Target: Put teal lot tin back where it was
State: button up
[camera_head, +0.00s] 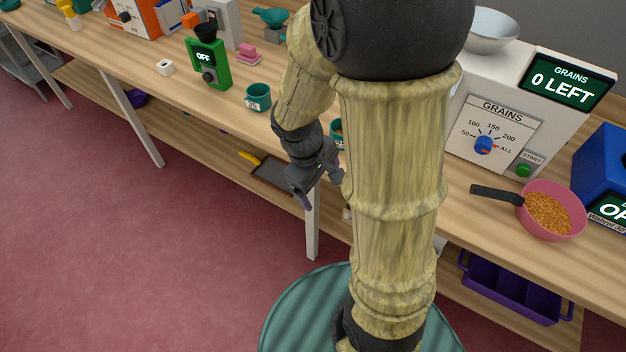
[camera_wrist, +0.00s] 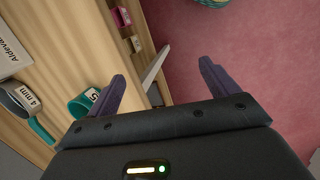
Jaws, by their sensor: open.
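A teal tin (camera_head: 258,97) with a white number label stands upright on the bench, left of my arm in the head view. A second teal tin (camera_head: 336,128) shows only in part beside my arm, which hides the rest. In the wrist view a teal tin (camera_wrist: 80,104) with a white label sits on the bench, just left of my left finger and outside the jaws. I cannot tell which of the two it is. My gripper (camera_head: 320,188) is open and empty at the bench's front edge; in the wrist view its fingers (camera_wrist: 162,72) have floor and a bench leg between them.
Right are the grain dispenser (camera_head: 500,125) reading 0 LEFT and a pink pan (camera_head: 565,232) of grain. A purple crate (camera_head: 510,290) is below. A 4 mm sieve (camera_wrist: 20,100) lies near the tin.

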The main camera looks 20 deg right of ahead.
jog(key=shift+s+a+r+m+t+y, duration=0.2)
jog(key=shift+a+r+m+t+y, duration=0.2)
jog(key=shift+m, duration=0.65)
jog(key=shift+s+a+r+m+t+y, duration=0.25)
jog(key=shift+r+m+t+y, duration=0.25)
jog(key=shift+m, duration=0.6)
jog(key=shift+s+a+r+m+t+y, duration=0.2)
jog(key=shift+a+r+m+t+y, duration=0.25)
jog(key=shift+m, duration=0.6)
jog(key=shift+d, duration=0.1)
